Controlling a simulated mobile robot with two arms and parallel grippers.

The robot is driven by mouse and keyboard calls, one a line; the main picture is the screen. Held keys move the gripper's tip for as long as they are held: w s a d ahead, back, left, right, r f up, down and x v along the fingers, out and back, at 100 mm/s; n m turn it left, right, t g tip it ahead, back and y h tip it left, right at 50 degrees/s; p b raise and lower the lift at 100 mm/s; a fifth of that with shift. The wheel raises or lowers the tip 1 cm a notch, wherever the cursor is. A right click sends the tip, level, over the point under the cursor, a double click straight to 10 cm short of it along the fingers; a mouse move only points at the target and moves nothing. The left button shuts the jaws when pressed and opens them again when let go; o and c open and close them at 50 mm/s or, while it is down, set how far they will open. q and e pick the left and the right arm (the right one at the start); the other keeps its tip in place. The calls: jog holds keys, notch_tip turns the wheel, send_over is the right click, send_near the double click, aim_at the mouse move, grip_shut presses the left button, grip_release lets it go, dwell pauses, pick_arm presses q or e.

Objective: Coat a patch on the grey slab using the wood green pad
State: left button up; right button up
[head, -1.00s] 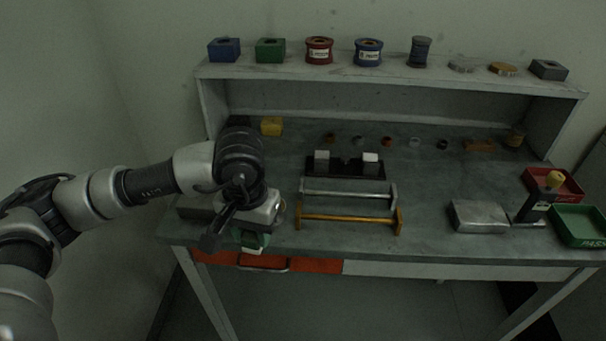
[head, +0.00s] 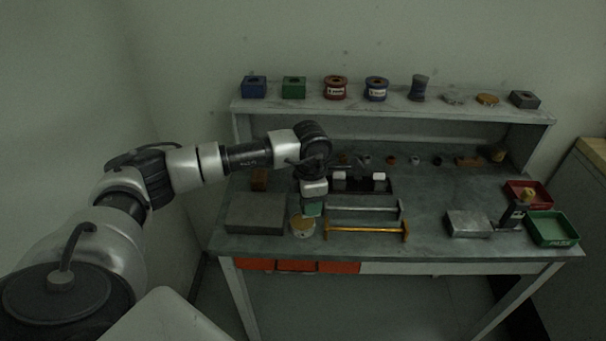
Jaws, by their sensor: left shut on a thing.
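The grey slab (head: 255,213) lies flat on the left part of the bench top, to the left of my left gripper. My left gripper (head: 313,198) points down and is shut on the green pad (head: 312,208). The pad is just behind and above the right side of a round tin (head: 302,228) with a pale yellow inside. I cannot tell whether the pad touches the tin. The gripper's fingers are mostly hidden by its own body. My right gripper is not in view.
A silver bar (head: 364,209) and an orange-yellow bar (head: 366,230) lie right of the tin. A brown block (head: 259,179) stands behind the slab. A metal block (head: 468,224), a red tray (head: 528,194) and a green tray (head: 553,228) are at the right. The shelf (head: 400,110) holds spools and blocks.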

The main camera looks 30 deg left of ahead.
pick_arm(q)
jog(key=a+r+n+p, duration=0.1)
jog(key=a+n, duration=0.1)
jog(key=n, duration=0.2)
jog(key=n+b, duration=0.1)
jog(key=b, duration=0.1)
send_over(302, 221)
notch_tip(302, 221, down, 4)
jog(key=shift+f, duration=0.2)
jog(key=shift+w+f+b, duration=0.1)
jog(key=shift+f+b, duration=0.6)
jog(key=shift+f, duration=0.2)
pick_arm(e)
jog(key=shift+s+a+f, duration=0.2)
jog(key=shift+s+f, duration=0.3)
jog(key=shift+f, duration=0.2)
pick_arm(q)
jog(key=shift+f, duration=0.3)
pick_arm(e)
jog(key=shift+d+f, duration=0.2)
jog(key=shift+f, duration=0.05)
pick_arm(q)
jog(key=shift+f+b, duration=0.25)
jog(key=shift+b, duration=0.3)
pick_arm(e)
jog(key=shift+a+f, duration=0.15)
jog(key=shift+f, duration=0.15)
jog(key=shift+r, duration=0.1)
